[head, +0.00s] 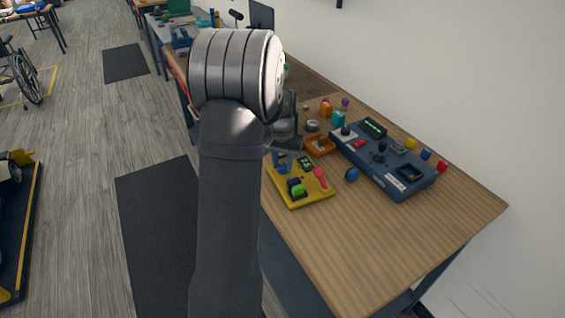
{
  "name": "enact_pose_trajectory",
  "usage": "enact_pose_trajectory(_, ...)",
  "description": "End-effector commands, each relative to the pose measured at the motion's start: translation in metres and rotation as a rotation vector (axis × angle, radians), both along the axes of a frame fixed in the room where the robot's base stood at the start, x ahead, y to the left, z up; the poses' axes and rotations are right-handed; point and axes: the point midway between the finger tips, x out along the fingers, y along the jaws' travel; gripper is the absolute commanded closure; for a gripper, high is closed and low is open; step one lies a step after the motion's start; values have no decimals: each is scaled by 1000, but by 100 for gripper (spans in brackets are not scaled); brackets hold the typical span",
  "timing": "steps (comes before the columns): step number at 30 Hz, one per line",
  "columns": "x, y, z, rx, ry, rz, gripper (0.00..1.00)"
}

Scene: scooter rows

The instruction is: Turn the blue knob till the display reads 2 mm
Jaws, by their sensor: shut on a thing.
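A yellow panel (317,198) lies on the wooden bench. It carries a small dark display (305,162) with green marks, too small to read. A blue part, which looks like the blue knob (282,168), stands at the panel's far left corner. My gripper (283,152) is directly over that corner, pointing down, and looks shut on the knob. The fingertips and the top of the knob are small and partly hidden by my arm, so the exact grip is not clear.
The panel also has a red lever (320,178) and a green part (298,190). An orange tray (322,150) and a dark blue console (400,187) lie beyond. A loose blue disc (351,174) lies between panel and console. The bench's near end is clear.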

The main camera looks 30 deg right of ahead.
Motion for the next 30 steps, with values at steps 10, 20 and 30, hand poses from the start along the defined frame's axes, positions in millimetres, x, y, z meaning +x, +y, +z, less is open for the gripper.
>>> enact_pose_trajectory(10, 0, 0, 0, -2, -1, -25, 93)
enact_pose_trajectory(20, 0, 0, 0, -2, -1, -24, 48)
enact_pose_trajectory(30, 0, 0, 3, -1, -1, -24, 48)
